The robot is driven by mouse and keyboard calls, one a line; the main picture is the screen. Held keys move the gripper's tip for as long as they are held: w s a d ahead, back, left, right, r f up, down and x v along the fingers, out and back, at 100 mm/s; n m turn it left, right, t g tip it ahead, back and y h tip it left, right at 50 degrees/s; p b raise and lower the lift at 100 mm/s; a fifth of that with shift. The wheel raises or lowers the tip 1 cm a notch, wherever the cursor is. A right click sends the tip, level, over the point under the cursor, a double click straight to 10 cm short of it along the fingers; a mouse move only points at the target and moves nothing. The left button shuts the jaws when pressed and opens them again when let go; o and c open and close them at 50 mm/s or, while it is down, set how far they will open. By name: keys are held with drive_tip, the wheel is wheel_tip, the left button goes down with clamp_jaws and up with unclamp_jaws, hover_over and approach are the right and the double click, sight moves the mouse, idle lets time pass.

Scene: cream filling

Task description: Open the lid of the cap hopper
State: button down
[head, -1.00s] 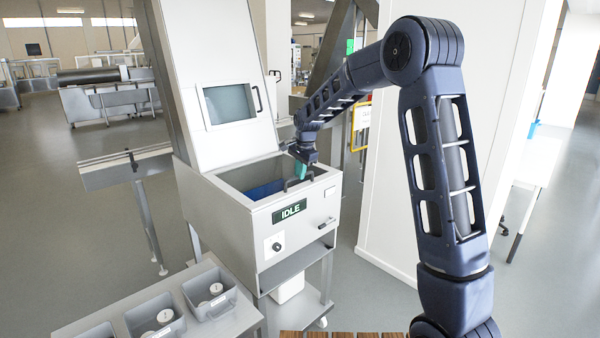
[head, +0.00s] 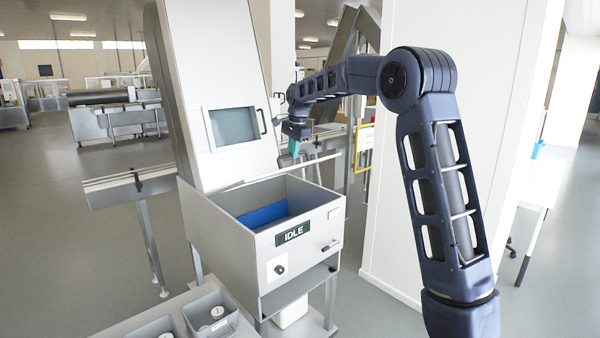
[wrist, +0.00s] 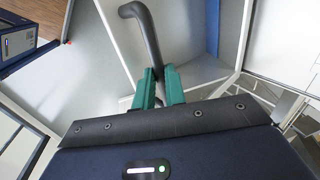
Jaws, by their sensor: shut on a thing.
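The cap hopper (head: 240,250) is a white metal box with an "IDLE" sign on its front. Its top is open, and a blue area shows inside. My gripper (head: 295,149) is above the back right of the hopper, at the raised lid. In the wrist view, its green fingers are shut on a dark curved handle (wrist: 143,32). A grey panel lies behind the handle. The fingers hide part of the handle.
A tall white housing with a window (head: 232,126) stands behind the hopper. A white wall (head: 395,240) stands at the right, close to my arm. Grey bins (head: 212,316) with white items sit at the front left. A metal rail (head: 110,190) runs at the left.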

drive_tip(key=w+a+r, duration=1)
drive_tip(key=a+r, duration=0.1)
drive_tip(key=shift+w+r, duration=0.2)
idle(0.4)
idle(0.4)
drive_tip(key=c, duration=1.5)
unclamp_jaws()
drive_tip(key=shift+w, duration=0.1)
drive_tip(key=shift+o, duration=0.2)
drive_tip(key=shift+d+r, duration=0.1)
drive_tip(key=shift+r, duration=0.1)
drive_tip(key=shift+d, duration=0.1)
